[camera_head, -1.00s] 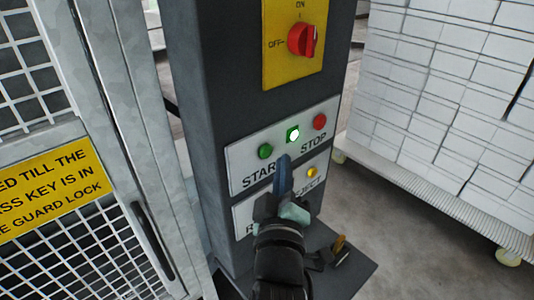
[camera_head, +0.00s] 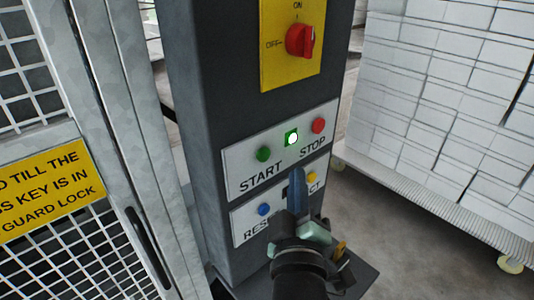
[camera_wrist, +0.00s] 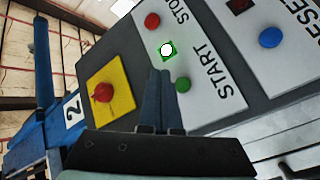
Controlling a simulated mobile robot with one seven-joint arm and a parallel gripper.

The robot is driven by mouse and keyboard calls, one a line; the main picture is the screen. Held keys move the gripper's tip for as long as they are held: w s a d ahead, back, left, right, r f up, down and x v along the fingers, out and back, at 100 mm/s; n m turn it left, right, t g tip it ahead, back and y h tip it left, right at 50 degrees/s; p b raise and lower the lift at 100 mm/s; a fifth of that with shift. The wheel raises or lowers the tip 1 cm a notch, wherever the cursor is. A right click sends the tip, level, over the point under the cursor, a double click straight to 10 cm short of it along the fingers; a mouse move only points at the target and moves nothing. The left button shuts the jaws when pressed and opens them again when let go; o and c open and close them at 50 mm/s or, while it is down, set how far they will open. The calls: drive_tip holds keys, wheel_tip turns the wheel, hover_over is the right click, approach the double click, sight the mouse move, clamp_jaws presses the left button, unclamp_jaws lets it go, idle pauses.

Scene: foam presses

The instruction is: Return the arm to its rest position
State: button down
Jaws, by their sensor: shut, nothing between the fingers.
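My gripper (camera_head: 297,184) is shut and empty, with its blue fingers together. In the head view it stands in front of the lower label plate of the dark control post (camera_head: 200,130), hiding part of the lower lettering. In the head view the green START button (camera_head: 263,154), the glowing lamp (camera_head: 292,138) and the red STOP button (camera_head: 318,125) are uncovered. I cannot tell the gap to the panel.
A red rotary switch (camera_head: 300,40) on a yellow plate is above. A blue button (camera_head: 264,209) and a yellow one (camera_head: 312,177) are on the lower plate. A mesh guard door (camera_head: 60,250) stands left; a cart of white boxes (camera_head: 440,90) stands right, with bare floor before it.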

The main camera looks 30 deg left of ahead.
drive_tip(key=s+d+r+m+t+h+b, duration=0.1)
drive_tip(key=d+r+m+t+h+b, duration=0.35)
drive_tip(key=r, duration=1.05)
drive_tip(key=s+d+r+m+t+h, duration=0.1)
drive_tip(key=s+d+r+m+t, duration=0.1)
drive_tip(key=s+d+r+m, duration=0.3)
drive_tip(key=s+d+r+m+t+h, duration=0.2)
drive_tip(key=s+d+r+m+t, duration=0.1)
drive_tip(key=r, duration=0.6)
drive_tip(key=shift+s+d+m+t, duration=0.35)
drive_tip(key=shift+s+d+m, duration=0.5)
drive_tip(key=shift+d+m, duration=0.25)
drive_tip(key=shift+a, duration=0.1)
